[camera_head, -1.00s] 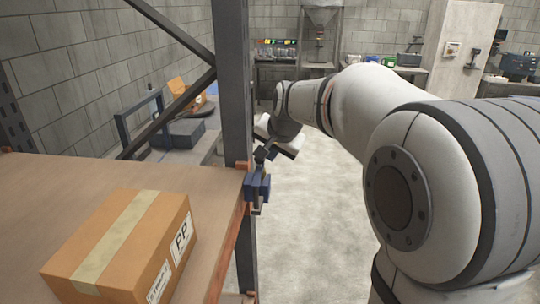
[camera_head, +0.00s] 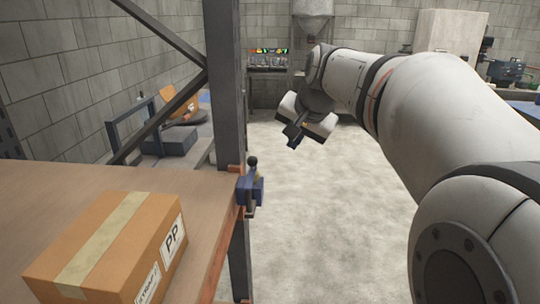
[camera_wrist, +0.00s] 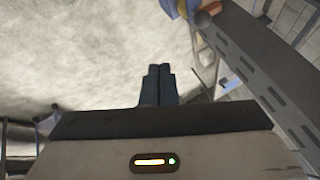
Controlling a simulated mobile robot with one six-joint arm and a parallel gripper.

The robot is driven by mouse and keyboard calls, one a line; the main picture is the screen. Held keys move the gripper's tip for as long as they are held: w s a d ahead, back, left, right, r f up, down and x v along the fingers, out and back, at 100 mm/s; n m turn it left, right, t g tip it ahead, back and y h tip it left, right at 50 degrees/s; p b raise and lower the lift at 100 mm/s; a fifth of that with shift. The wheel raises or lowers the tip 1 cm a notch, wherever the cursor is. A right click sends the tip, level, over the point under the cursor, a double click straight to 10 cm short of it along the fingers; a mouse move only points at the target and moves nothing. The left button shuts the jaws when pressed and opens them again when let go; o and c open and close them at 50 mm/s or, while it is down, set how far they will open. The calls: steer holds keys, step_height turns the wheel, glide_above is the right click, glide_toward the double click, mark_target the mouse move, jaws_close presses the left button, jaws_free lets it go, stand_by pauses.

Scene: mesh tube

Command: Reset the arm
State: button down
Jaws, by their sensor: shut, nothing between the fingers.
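My gripper (camera_head: 292,140) hangs in the open air to the right of the shelf's dark upright post, above the pale floor. In the wrist view its two dark fingers (camera_wrist: 158,84) are together, with nothing between them. My arm reaches in from the right side of the head view, and the gripper points down toward the lower left. The gripper is apart from the shelf and from the blue device on its edge.
A wooden shelf (camera_head: 95,180) at the left holds a cardboard box (camera_head: 105,250) marked PP. A blue device (camera_head: 250,190) with a dark knob is fixed at the shelf's post (camera_head: 226,90). The concrete floor (camera_head: 330,200) is clear. Benches and a hopper (camera_head: 313,28) stand behind.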

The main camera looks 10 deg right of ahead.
steer(key=s+a+f+n+g, duration=0.1)
steer(key=s+a+f+n, duration=0.1)
steer(key=s+f, duration=0.7)
steer(key=s+a+f+n+g+h, duration=0.1)
steer(key=s+a+f+n+g, duration=0.1)
steer(key=s+f+n, duration=0.3)
steer(key=s+f, duration=0.4)
steer(key=s, duration=0.4)
steer(key=shift+s+f, duration=0.15)
steer(key=shift+f, duration=0.15)
steer(key=shift+a, duration=0.1)
